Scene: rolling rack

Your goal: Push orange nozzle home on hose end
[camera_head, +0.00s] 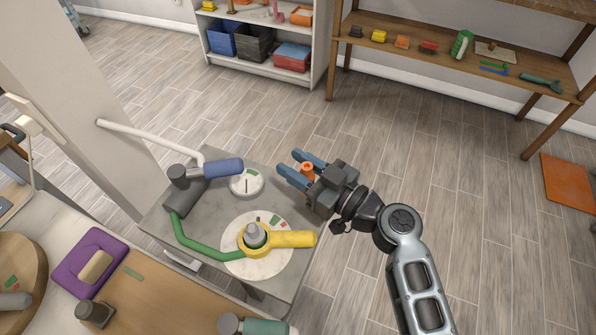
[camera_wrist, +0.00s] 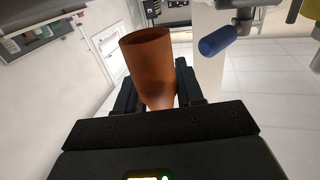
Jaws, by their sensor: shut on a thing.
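My gripper (camera_head: 293,163) is shut on the orange nozzle (camera_head: 307,170), above the floor just off the right side of the grey tabletop. In the wrist view the nozzle (camera_wrist: 148,62) is a hollow, flared orange tube between the fingers (camera_wrist: 157,88), its wide open mouth facing up in the picture. A green hose (camera_head: 200,244) bends from a dark grey cylinder (camera_head: 184,197) to a round fitting (camera_head: 256,236) inside a yellow ring with a handle (camera_head: 292,239). I cannot tell which part is the hose end. The nozzle is apart from the hose.
A wooden shelf (camera_head: 440,57) stands behind. Open floor lies to the right.

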